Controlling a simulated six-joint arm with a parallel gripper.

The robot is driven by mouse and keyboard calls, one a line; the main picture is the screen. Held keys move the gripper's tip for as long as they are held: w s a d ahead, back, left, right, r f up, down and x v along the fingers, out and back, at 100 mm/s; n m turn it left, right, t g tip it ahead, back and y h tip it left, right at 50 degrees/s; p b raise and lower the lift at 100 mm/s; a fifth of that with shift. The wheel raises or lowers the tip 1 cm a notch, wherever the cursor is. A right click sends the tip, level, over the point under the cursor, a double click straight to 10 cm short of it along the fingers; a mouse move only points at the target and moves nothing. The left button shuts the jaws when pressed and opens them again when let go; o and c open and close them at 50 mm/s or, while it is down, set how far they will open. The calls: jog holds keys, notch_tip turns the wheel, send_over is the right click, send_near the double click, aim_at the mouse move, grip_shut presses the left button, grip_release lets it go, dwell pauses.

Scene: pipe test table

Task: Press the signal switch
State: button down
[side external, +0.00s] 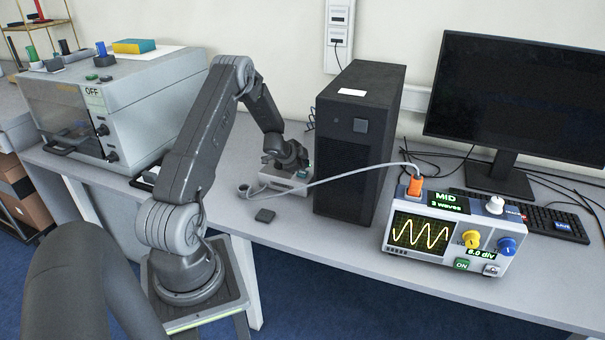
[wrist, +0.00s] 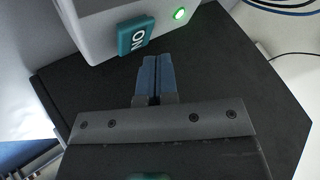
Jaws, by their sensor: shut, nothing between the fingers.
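The signal switch (wrist: 135,36) is a teal rocker marked ON on a pale box (wrist: 98,28) at the top of the wrist view. A green light (wrist: 180,14) glows beside it. In the side view a small pale box (side external: 283,181) sits on the table under my gripper (side external: 293,165), with a bit of teal showing at its right; my wrist partly hides it. In the wrist view my gripper (wrist: 155,72) is shut and empty. Its blue-grey fingertips are just below the switch in the picture; I cannot tell whether they touch it.
A black computer tower (side external: 355,140) stands close right of my gripper. A cable (side external: 350,172) runs from near the small box to the oscilloscope (side external: 445,235), which shows a yellow wave, MID and ON. A grey machine (side external: 120,100) marked OFF stands left. A monitor (side external: 515,95) is right.

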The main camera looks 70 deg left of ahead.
aim_at(303, 174)
jog(key=shift+f, duration=0.1)
dwell(0.3)
jog(key=shift+f, duration=0.35)
jog(key=shift+f, duration=0.45)
dwell(0.6)
jog(key=shift+r, duration=0.85)
jog(key=shift+r, duration=2.55)
